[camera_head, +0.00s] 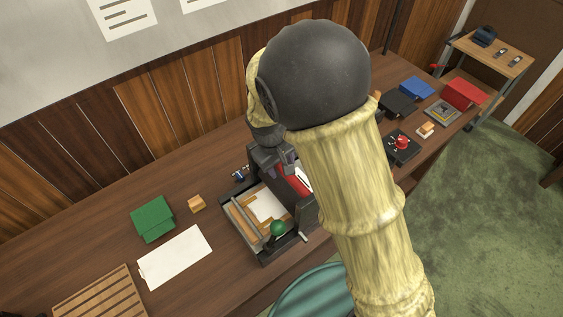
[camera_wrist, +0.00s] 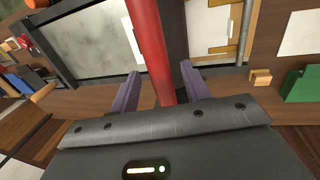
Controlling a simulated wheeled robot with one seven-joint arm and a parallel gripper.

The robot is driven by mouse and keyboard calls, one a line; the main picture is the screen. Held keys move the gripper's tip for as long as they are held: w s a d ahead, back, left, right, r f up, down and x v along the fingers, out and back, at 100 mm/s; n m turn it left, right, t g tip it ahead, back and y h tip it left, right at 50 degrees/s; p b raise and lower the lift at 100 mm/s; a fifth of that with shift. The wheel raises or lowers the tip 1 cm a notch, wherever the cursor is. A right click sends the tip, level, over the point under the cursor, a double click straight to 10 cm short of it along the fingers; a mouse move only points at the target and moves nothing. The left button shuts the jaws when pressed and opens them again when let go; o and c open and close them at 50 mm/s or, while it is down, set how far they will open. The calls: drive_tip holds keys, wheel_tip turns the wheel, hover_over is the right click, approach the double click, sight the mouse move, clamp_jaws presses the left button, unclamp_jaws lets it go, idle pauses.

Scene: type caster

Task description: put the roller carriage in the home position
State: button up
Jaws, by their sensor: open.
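The roller carriage, with a red roller (camera_head: 293,183) in a dark frame, sits across the press bed, right of its bare-looking wooden part in the head view. My gripper (camera_head: 272,160) is above the roller's far end. In the wrist view, the red roller (camera_wrist: 150,45) runs between the two spread fingers of my gripper (camera_wrist: 160,70); whether they touch it cannot be told. The press (camera_head: 262,258) has a dark frame, a white sheet (camera_head: 266,206) on its bed and a green knob (camera_head: 278,228) at its front. My arm hides the press's right part.
Left of the press are a wooden block (camera_head: 197,204), a green box (camera_head: 152,217), a white sheet (camera_head: 175,256) and a slatted wooden rack (camera_head: 100,296). A red-button box (camera_head: 402,146) stands right of my arm. The wall is close behind.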

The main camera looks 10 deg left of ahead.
drive_tip(key=shift+f, duration=0.35)
clamp_jaws()
drive_tip(key=shift+w+d, duration=0.1)
